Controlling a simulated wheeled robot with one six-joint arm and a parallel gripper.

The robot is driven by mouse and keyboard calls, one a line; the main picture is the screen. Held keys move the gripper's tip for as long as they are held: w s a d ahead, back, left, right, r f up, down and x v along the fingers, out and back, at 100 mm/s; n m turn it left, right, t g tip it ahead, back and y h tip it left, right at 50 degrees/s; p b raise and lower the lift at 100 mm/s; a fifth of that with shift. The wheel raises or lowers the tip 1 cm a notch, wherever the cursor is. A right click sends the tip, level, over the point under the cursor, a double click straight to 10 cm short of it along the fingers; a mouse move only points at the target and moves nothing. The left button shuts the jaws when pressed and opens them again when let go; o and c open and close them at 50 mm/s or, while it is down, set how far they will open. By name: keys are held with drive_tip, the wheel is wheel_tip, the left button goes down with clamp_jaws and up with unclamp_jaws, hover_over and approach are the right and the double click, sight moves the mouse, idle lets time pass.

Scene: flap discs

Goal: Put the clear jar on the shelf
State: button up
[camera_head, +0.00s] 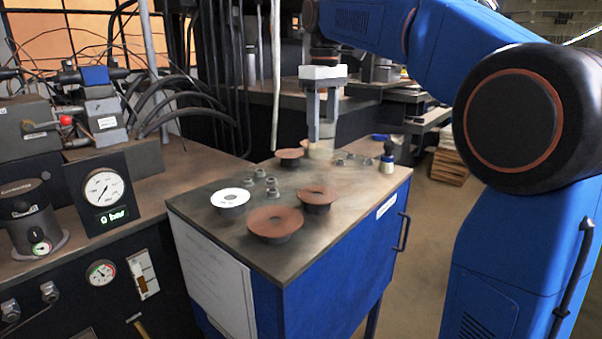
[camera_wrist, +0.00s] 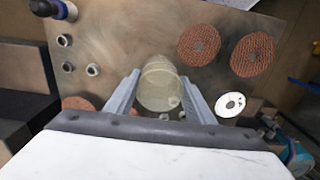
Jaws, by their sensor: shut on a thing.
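The clear jar (camera_head: 320,150) is between the fingers of my gripper (camera_head: 321,132) at the far part of the blue cabinet's top. In the wrist view, the pale see-through jar (camera_wrist: 160,88) sits between both fingers of my gripper (camera_wrist: 160,80), which is shut on it. The fingers hide part of its sides in the head view. I cannot tell whether its base touches the cabinet top. I cannot tell which surface is the shelf; a rack with levels (camera_head: 428,122) stands behind at right.
Flap discs (camera_head: 275,223) and a white-faced disc (camera_head: 230,198) lie on the cabinet top (camera_head: 222,235). Several metal nuts (camera_head: 271,181) lie mid-top. A small dark-topped bottle (camera_head: 387,160) stands at the right edge. A gauge bench (camera_head: 150,190) is at left.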

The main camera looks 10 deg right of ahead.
drive_tip(key=shift+f, duration=4.7)
drive_tip(key=shift+f, duration=0.1)
drive_tip(key=o, duration=1.1)
drive_tip(key=shift+c, duration=0.2)
